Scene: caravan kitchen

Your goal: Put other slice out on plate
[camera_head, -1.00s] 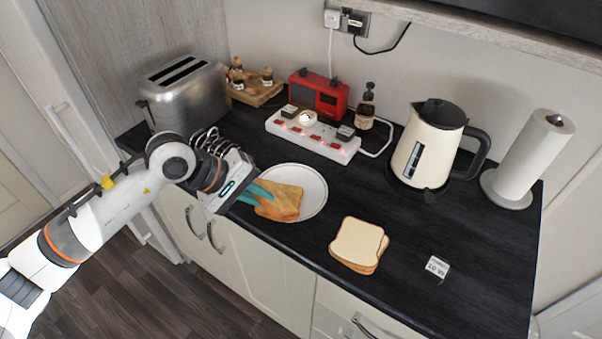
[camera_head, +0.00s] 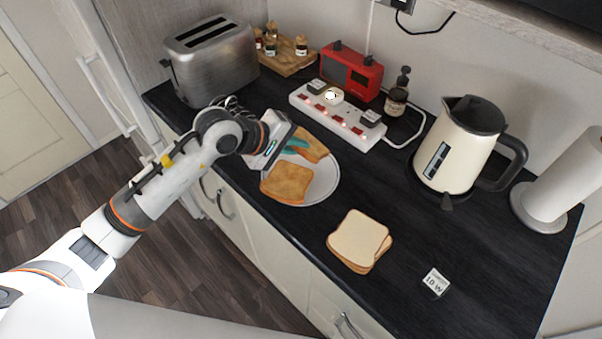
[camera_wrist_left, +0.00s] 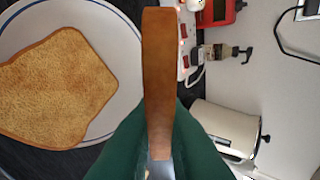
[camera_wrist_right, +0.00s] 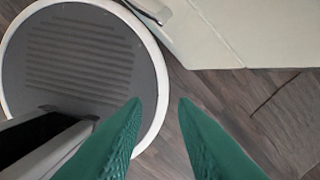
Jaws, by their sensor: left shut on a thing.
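A white plate (camera_head: 322,187) with a dark rim line is on the black worktop; it also shows in the left wrist view (camera_wrist_left: 112,20). One toasted slice (camera_head: 287,182) lies flat on the plate and also shows in the left wrist view (camera_wrist_left: 62,90). My left gripper (camera_head: 298,143) is shut on a second toasted slice (camera_head: 313,148), held over the far side of the plate. In the left wrist view this slice (camera_wrist_left: 158,75) is edge-on between the teal fingers. Whether it touches the plate cannot be told. My right gripper (camera_wrist_right: 160,103) is open and empty above the floor.
Untoasted bread slices (camera_head: 358,240) are stacked right of the plate. A power strip (camera_head: 338,115) and red radio (camera_head: 351,71) stand behind the plate. The steel toaster (camera_head: 211,59) is at back left, the kettle (camera_head: 456,150) at right. Worktop between kettle and bread is mostly clear.

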